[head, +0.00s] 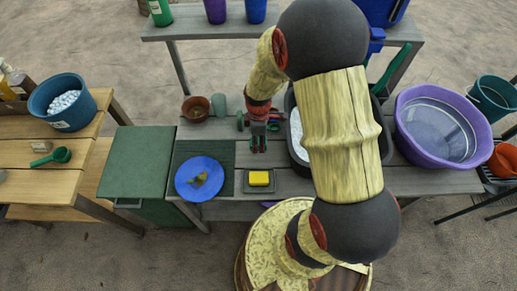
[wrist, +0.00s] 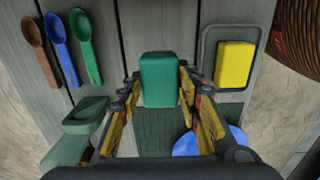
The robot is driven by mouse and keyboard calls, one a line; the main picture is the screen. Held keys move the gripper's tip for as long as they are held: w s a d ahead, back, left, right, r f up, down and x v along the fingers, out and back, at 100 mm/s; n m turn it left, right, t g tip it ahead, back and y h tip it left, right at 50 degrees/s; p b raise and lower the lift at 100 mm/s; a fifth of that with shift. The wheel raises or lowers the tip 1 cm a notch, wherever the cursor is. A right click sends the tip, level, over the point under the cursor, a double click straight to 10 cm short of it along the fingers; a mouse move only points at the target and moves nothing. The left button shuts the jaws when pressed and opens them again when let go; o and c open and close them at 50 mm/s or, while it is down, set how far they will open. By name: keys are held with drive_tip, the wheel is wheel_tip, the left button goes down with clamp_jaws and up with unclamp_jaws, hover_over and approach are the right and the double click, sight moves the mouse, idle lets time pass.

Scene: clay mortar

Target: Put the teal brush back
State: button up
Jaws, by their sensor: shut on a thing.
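My gripper (head: 259,145) hangs over the middle of the grey slatted bench in the head view. In the wrist view its fingers (wrist: 159,88) are closed on the sides of a teal block with rounded edges, which I take for the teal brush (wrist: 159,72). Its bristles are hidden from me. I cannot tell whether the brush touches the surface beneath. A dark green ribbed mat (wrist: 165,123) shows below it. A yellow sponge (head: 259,178) lies on a small grey tray (head: 247,190), right of the brush in the wrist view (wrist: 236,64).
A blue plate (head: 186,186) with brownish bits lies left of the tray. Brown, blue and green spoons (wrist: 63,45) lie beside my gripper, with a pale green dish (wrist: 86,112) nearby. A brown pot (head: 196,107) and a purple tub (head: 410,125) also stand on the bench.

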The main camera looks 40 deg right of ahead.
drive_tip(key=shift+f+b, duration=0.65)
drive_tip(key=shift+f, duration=1.6)
drive_tip(key=shift+f, duration=0.1)
drive_tip(key=o, duration=1)
